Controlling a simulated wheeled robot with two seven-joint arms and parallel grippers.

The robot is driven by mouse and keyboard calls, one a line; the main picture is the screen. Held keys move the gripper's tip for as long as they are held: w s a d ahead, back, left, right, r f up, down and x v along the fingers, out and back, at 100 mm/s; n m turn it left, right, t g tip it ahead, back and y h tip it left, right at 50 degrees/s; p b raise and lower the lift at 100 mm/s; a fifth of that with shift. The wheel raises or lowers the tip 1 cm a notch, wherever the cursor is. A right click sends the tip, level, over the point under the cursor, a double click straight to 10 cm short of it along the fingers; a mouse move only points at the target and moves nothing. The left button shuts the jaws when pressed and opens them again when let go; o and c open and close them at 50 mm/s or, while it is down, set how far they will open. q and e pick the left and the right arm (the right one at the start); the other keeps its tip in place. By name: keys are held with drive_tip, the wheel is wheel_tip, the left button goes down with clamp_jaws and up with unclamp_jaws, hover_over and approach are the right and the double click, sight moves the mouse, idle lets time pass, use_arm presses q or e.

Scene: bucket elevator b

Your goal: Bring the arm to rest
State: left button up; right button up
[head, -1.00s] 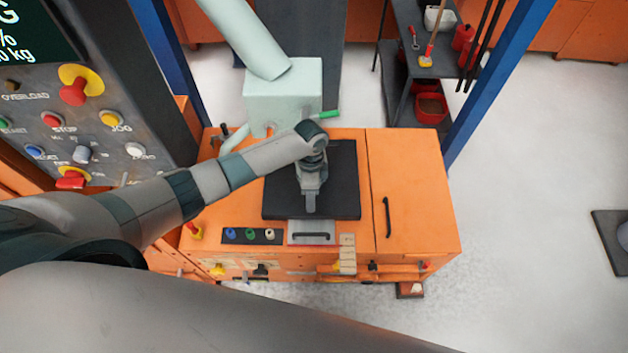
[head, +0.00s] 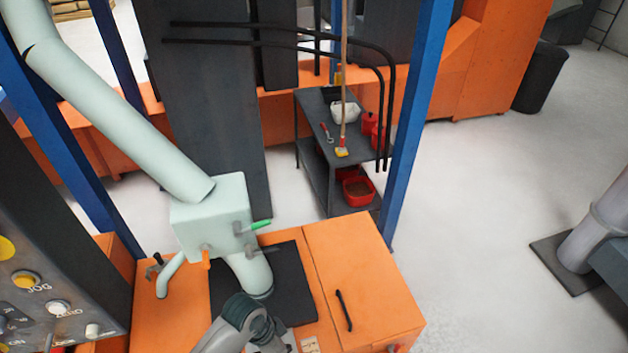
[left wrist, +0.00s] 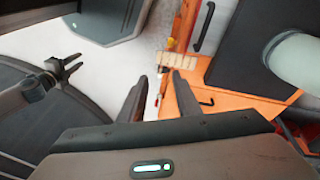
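My left arm (head: 243,325) shows at the bottom of the head view, in front of the orange cabinet (head: 365,285); its gripper is below the picture edge. In the left wrist view my left gripper (left wrist: 160,76) has its two fingers apart, with nothing between them. The floor and the cabinet's front edge show beyond the fingertips. My right gripper (left wrist: 72,65) appears small at the left of the left wrist view, its fingers apart and empty. It is outside the head view.
A pale green spout box (head: 210,215) with a pipe stands over the black mat (head: 285,275) on the cabinet. A control panel (head: 60,270) is at left, a blue post (head: 415,120) behind. A grey shelf (head: 315,110) holds tools. Floor at right is mostly clear.

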use_arm(q)
drive_tip(key=s+a+r+n+t+y, duration=0.35)
drive_tip(key=s+a+r+n, duration=0.65)
drive_tip(key=s+a, duration=0.45)
wheel_tip(320, 180, down, 33)
drive_tip(key=m+g+b, duration=0.1)
drive_tip(key=b, duration=0.7)
drive_tip(key=s+a+f+b, duration=0.1)
drive_tip(key=s+f+b, duration=0.1)
drive_tip(key=s+f, duration=0.4)
drive_tip(key=s+a+f+g+b, duration=0.1)
drive_tip(key=s+f+b, duration=0.2)
drive_tip(key=f, duration=0.9)
drive_tip(key=s+a+f+b, duration=0.1)
drive_tip(key=s+f+b, duration=0.1)
drive_tip(key=s+f, duration=0.7)
drive_tip(key=shift+s+a+f+b, duration=0.15)
drive_tip(key=shift+s+f+b, duration=0.2)
drive_tip(key=shift+s, duration=0.05)
drive_tip(key=shift+s+g+h, duration=0.1)
drive_tip(key=shift+g+h, duration=0.15)
